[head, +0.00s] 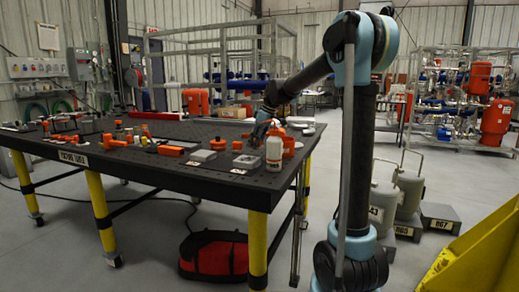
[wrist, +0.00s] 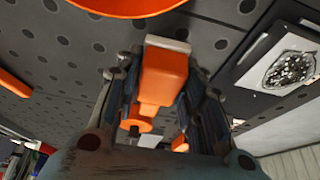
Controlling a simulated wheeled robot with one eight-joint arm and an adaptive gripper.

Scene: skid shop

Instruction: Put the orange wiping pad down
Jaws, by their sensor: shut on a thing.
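The orange wiping pad (wrist: 165,75) with a pale edge sits between the fingers of my gripper (wrist: 160,85) in the wrist view. The gripper is shut on it. In the head view my gripper (head: 262,128) is low over the right end of the dark perforated table (head: 190,180), behind a white bottle. The pad cannot be told apart from other orange items there. Whether the pad touches the tabletop is not clear.
A white bottle (head: 274,153) stands near the table's right front edge. Grey blocks (head: 203,155) and orange clamps (head: 170,150) lie to its left. In the wrist view a large orange round thing (wrist: 125,5) is close to the pad. A red-black bag (head: 213,255) lies below the table.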

